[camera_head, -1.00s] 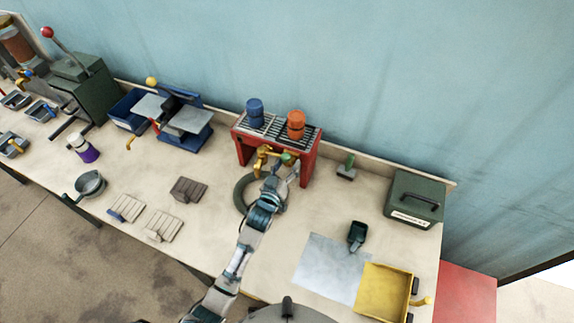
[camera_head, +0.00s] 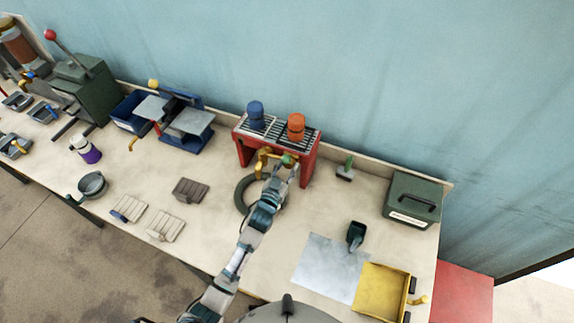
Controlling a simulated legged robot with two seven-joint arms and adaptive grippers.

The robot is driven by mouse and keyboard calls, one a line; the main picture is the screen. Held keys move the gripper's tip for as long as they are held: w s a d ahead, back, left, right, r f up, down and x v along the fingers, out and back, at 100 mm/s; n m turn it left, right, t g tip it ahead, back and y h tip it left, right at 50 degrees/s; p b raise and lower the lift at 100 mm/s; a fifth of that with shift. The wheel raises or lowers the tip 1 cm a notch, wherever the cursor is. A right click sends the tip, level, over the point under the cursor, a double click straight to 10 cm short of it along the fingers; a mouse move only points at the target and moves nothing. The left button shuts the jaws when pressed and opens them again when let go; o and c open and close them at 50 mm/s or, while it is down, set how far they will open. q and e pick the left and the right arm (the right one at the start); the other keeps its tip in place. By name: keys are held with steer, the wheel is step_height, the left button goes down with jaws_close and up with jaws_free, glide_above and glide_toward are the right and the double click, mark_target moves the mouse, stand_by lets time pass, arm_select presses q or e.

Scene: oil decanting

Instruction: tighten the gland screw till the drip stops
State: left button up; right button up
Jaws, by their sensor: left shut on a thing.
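A red stand (camera_head: 308,152) with a slatted top stands against the wall. A blue canister (camera_head: 256,115) and an orange canister (camera_head: 296,127) stand on it. A brass tap (camera_head: 263,160) is at its front, with a small green knob (camera_head: 288,159) to the right of the brass. My left gripper (camera_head: 287,166) is at the knob and looks shut on it; the fingers are small and partly hide the contact. I cannot make out the gland screw separately or see any drip. A dark ring-shaped tray (camera_head: 238,192) lies below, partly hidden by my arm. My right gripper is out of view.
A green case (camera_head: 413,200), a green-handled brush (camera_head: 346,167), a dark scoop (camera_head: 355,236), a metal sheet (camera_head: 328,268) and a yellow tray (camera_head: 382,291) are on the right. A blue scale (camera_head: 190,122), a pot (camera_head: 92,185) and several grey pads are left.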

arm_select(q)
steer(key=shift+m+p, duration=0.45)
steer(key=shift+m, duration=1.15)
steer(key=o, duration=1.1)
steer(key=shift+o, duration=0.2)
steer(key=shift+s, duration=0.1)
steer(key=v, duration=1.1)
steer(key=shift+s+a, duration=0.15)
steer(key=shift+s, duration=0.2)
steer(key=shift+f, duration=0.1)
